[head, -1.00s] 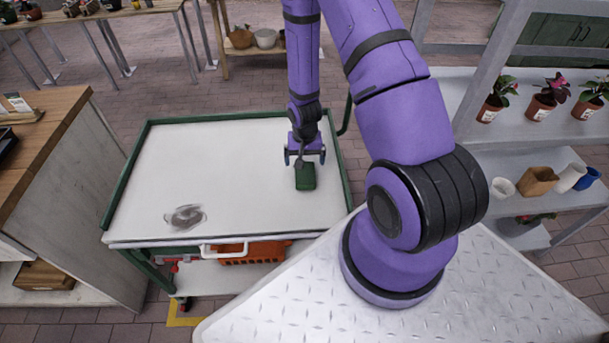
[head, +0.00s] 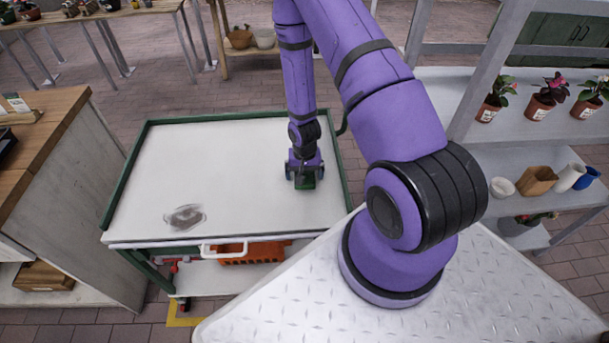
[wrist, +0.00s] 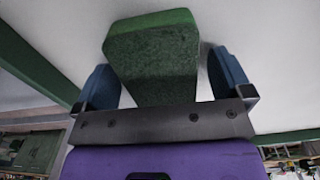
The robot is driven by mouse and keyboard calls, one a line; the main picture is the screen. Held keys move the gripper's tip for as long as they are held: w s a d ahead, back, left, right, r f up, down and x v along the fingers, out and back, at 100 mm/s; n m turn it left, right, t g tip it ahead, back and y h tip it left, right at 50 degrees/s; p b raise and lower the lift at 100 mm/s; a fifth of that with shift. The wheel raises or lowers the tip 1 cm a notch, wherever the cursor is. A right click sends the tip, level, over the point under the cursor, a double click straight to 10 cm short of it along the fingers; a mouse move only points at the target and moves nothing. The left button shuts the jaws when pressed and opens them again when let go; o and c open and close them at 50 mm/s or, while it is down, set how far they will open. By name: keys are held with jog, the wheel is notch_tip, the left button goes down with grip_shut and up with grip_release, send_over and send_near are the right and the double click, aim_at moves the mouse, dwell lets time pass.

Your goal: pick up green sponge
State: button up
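The green sponge (head: 305,182) lies on the white top of the cart (head: 215,150), toward its right side. In the head view my gripper (head: 305,174) is down over the sponge and hides most of it. In the wrist view the sponge (wrist: 153,62) is a dark green block between the two blue fingers of my gripper (wrist: 165,82). The fingers are apart, with a gap showing between each finger and the sponge. My gripper is open around the sponge and does not hold it.
A grey smudge-like mark or object (head: 185,217) is at the cart's front left. The cart has a raised green rim. An orange basket (head: 250,252) is beneath the cart top. Shelves with potted plants (head: 547,97) stand at right, a wooden counter (head: 50,140) at left.

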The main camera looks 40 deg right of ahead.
jog(key=c, duration=0.9)
jog(key=shift+o, duration=0.2)
jog(key=shift+r, duration=0.1)
